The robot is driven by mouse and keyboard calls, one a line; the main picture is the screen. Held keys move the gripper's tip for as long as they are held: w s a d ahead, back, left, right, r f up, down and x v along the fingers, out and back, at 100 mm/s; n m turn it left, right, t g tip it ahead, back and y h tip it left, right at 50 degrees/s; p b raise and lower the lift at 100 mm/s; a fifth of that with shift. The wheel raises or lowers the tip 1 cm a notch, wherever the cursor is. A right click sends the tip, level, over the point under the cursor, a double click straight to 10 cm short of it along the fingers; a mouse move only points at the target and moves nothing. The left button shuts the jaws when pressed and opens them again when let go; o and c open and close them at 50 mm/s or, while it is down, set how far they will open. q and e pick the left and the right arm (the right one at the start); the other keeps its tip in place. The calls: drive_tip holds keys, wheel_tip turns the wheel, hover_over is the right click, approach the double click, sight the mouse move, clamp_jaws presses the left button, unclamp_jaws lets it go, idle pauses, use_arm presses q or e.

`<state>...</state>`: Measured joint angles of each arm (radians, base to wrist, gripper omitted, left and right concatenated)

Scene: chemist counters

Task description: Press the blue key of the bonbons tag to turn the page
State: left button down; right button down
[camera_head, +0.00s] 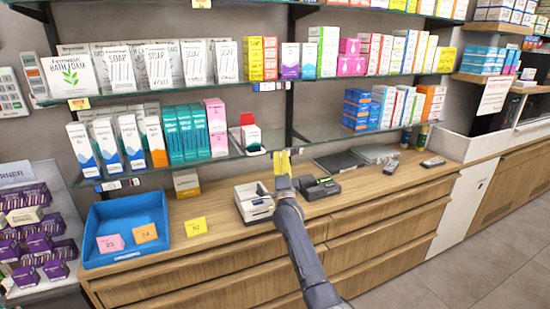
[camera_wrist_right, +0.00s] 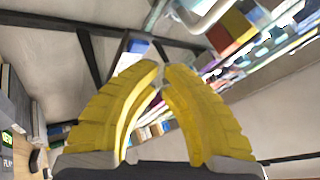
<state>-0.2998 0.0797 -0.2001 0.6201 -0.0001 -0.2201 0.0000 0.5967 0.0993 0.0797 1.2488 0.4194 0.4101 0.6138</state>
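My right gripper (camera_head: 282,162) has yellow fingers and stands upright over the counter, in front of the lower glass shelf, between a white printer-like device and a black card terminal. In the right wrist view its fingertips (camera_wrist_right: 161,68) nearly meet with nothing between them, so it is shut and empty. Small white tags sit on the lower shelf edge, one at the left (camera_head: 111,185); another tag (camera_head: 268,86) hangs on the upper shelf edge. Their print and keys are too small to read, so I cannot tell which is the bonbons tag. My left gripper is not in view.
The white device (camera_head: 254,203) and black terminal (camera_head: 320,188) stand on the wooden counter (camera_head: 370,215). A blue tray (camera_head: 125,255) holds pink and orange cards. Purple boxes (camera_head: 40,243) fill a stand at far left. Glass shelves of boxes overhang the counter.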

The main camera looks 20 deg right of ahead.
drive_tip(key=shift+w, duration=0.25)
drive_tip(key=shift+w, duration=0.2)
drive_tip(key=shift+w, duration=0.45)
idle(1.1)
drive_tip(key=shift+s, duration=0.15)
idle(0.4)
drive_tip(key=shift+s, duration=0.75)
drive_tip(key=shift+s, duration=0.1)
drive_tip(key=shift+s, duration=2.4)
